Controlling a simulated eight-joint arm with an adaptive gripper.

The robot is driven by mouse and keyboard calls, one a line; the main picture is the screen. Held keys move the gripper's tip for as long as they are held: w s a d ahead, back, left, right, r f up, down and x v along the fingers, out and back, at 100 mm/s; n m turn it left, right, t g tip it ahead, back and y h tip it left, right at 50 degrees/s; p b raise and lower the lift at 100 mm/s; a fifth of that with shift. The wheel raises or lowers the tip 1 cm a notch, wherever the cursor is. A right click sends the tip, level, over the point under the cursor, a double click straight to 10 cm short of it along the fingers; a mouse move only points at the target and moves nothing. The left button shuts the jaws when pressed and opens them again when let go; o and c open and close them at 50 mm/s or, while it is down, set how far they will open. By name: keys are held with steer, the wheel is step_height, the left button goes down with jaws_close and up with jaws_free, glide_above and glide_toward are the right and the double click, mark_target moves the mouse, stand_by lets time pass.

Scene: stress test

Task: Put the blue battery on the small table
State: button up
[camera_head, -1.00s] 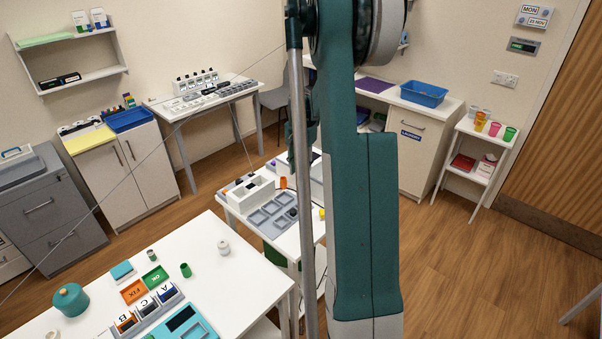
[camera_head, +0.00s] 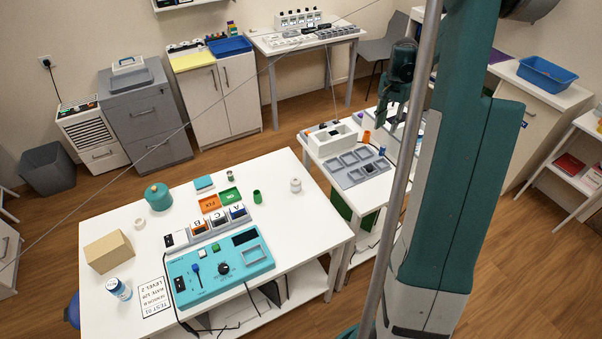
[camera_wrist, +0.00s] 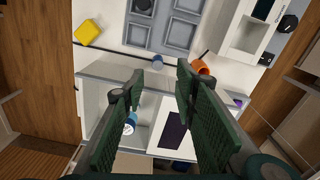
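A small blue cylinder (camera_head: 382,151) stands on the small white table (camera_head: 352,199), beside a grey compartment tray (camera_head: 356,168). It also shows in the wrist view (camera_wrist: 157,60), ahead of my fingertips and apart from them. A second blue round piece with a white face (camera_wrist: 130,122) lies in an open bay of a white box, partly behind my left finger. I cannot tell for sure which is the battery. My gripper (camera_wrist: 160,78) is open, with nothing between its fingers.
An orange cup (camera_wrist: 202,67), a yellow block (camera_wrist: 88,32) and a white compartment box (camera_head: 333,141) crowd the small table. A larger white table (camera_head: 110,240) in front holds a turquoise panel (camera_head: 219,268), a teal pot (camera_head: 158,196) and a cardboard-coloured block (camera_head: 109,252).

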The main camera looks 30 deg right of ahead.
steer(key=s+a+r+n+t, duration=0.1)
steer(key=a+r+n, duration=0.1)
steer(key=a+r, duration=0.6)
steer(key=s+a+r+n+t+h, duration=0.1)
steer(key=s+a+r+n, duration=0.15)
steer(key=a, duration=0.95)
steer(key=s+a+r+n+t, duration=0.1)
steer(key=a+r+n, duration=0.2)
steer(key=a+r, duration=0.5)
steer(key=s+a+n+t, duration=0.2)
steer(key=s+a+n, duration=0.2)
steer(key=s+a, duration=0.5)
steer(key=s+a+f+n+t+y, duration=0.1)
steer(key=s+a+n, duration=0.3)
steer(key=s+a, duration=0.5)
steer(key=a+t, duration=0.1)
steer(key=a, duration=0.5)
steer(key=shift+a+f, duration=0.3)
steer(key=shift+a, duration=0.1)
